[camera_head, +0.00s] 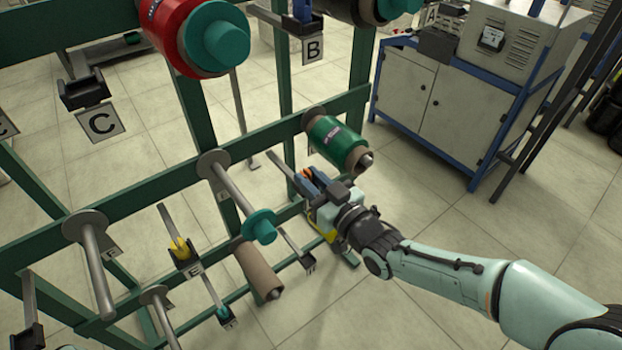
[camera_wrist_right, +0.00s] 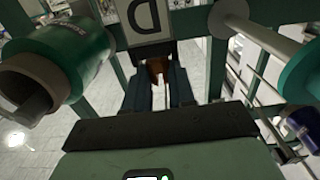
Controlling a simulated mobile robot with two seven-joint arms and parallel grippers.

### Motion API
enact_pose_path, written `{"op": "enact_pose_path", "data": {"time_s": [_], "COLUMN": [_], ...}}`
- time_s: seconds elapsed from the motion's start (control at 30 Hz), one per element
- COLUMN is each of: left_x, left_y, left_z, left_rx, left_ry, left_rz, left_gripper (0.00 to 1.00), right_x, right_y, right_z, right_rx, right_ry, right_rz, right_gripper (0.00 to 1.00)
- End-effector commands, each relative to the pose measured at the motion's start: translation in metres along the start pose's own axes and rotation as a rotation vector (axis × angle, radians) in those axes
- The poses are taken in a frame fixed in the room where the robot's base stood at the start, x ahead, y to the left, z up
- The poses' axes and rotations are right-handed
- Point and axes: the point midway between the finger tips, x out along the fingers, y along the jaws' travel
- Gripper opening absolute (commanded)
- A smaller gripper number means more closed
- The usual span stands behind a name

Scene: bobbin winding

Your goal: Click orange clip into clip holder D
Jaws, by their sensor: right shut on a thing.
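My right gripper (camera_head: 308,182) is at the rack, below a green bobbin (camera_head: 333,141). It is shut on the orange clip (camera_head: 306,174), of which only a small piece shows between the fingers. In the right wrist view the clip (camera_wrist_right: 158,68) is a brownish-orange piece between the two dark fingertips. The D label (camera_wrist_right: 147,18) hangs upside down just beyond the fingertips in that view. Clip holder D itself is mostly hidden by the gripper, and I cannot tell whether the clip touches it.
The green rack (camera_head: 143,203) carries spindles, a red bobbin (camera_head: 190,35) and a bare cardboard tube (camera_head: 257,271). Holder E (camera_head: 187,259) has a yellow clip. Holder C (camera_head: 88,93) looks empty. A grey cabinet (camera_head: 425,96) stands behind. Open floor lies right of the rack.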

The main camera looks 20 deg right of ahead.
Motion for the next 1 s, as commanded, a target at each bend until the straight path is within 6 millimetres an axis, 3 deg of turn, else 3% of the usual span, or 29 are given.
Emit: {"op": "enact_pose_path", "data": {"time_s": [0.03, 0.07, 0.13, 0.53, 0.77, 1.0], "left_x": [0.0, 0.0, 0.0, -0.006, -0.043, -0.043], "left_y": [0.0, 0.0, 0.0, 0.002, 0.011, 0.011], "left_z": [0.0, 0.0, 0.0, 0.0, -0.003, -0.003], "left_rx": [0.0, 0.0, 0.0, 0.0, 0.003, 0.003], "left_ry": [0.0, 0.0, 0.0, 0.001, 0.012, 0.012], "left_rz": [0.0, 0.0, 0.0, 0.001, 0.006, 0.006], "left_gripper": [1.0, 1.0, 1.0, 1.0, 1.0, 1.0], "right_x": [0.0, 0.0, 0.0, 0.0, -0.002, -0.049], "right_y": [0.0, 0.0, 0.0, 0.0, -0.001, 0.001], "right_z": [-0.001, -0.001, -0.001, -0.006, -0.04, -0.034], "right_rx": [0.0, 0.0, 0.0, 0.0, 0.0, -0.001], "right_ry": [0.001, 0.001, 0.001, 0.001, 0.002, 0.003], "right_rz": [0.0, 0.0, 0.0, 0.0, 0.0, 0.002], "right_gripper": [0.0, 0.31, 0.53, 0.54, 0.54, 0.54]}}
